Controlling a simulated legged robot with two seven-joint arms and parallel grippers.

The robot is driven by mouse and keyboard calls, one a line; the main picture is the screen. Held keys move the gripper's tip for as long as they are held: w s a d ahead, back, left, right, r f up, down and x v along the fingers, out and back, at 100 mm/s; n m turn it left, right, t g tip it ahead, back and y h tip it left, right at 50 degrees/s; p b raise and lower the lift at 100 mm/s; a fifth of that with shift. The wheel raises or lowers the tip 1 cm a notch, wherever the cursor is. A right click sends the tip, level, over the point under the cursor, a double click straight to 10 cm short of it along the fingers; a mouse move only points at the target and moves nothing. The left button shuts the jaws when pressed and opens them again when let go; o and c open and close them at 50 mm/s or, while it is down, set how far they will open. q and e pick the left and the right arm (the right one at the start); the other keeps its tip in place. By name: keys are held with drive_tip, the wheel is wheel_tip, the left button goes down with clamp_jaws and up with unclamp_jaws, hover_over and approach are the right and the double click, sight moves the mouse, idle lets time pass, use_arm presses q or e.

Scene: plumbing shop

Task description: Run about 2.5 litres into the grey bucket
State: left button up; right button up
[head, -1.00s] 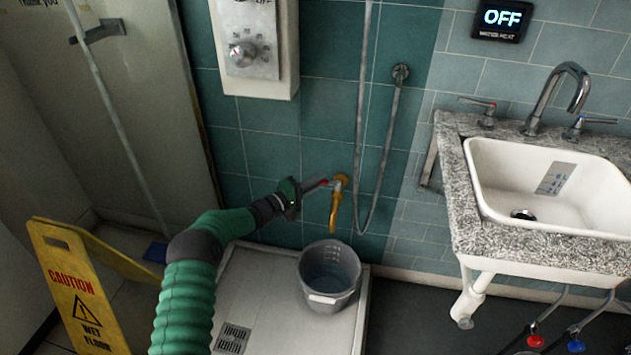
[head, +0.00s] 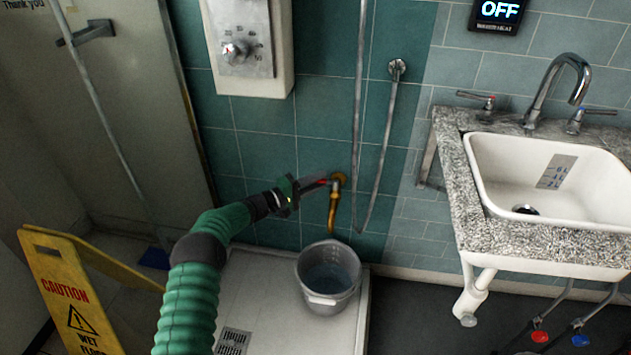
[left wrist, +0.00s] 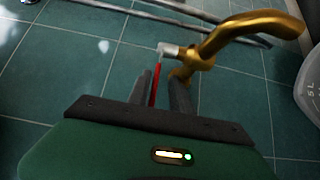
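The grey bucket (head: 330,297) stands upright on the white shower tray, below the brass tap (head: 333,208). Its inside looks blue-grey low down; I cannot read a level. I see no clear stream between spout and bucket. The tap also shows in the left wrist view (left wrist: 225,38), with its red lever (left wrist: 156,85). The bucket's marked wall shows there at the right edge (left wrist: 309,90). My left gripper (head: 312,185) is at the lever. In the left wrist view its fingers (left wrist: 160,88) stand apart, with the lever between them, nearer the left finger. My right gripper is not in view.
A granite counter with a white sink (head: 545,185) stands at the right, with red and blue valves (head: 540,337) below. A yellow caution sign (head: 65,290) stands at the left. The water heater display (head: 498,12) reads OFF.

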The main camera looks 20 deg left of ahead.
use_arm(q)
drive_tip(key=shift+a+r, duration=0.15)
drive_tip(key=shift+r, duration=0.05)
drive_tip(key=shift+s+a, duration=0.1)
drive_tip(key=shift+s, duration=0.05)
drive_tip(key=p+v, duration=0.6)
drive_tip(key=v, duration=1)
drive_tip(key=shift+s+a+p, duration=0.2)
drive_tip(key=shift+p, duration=0.15)
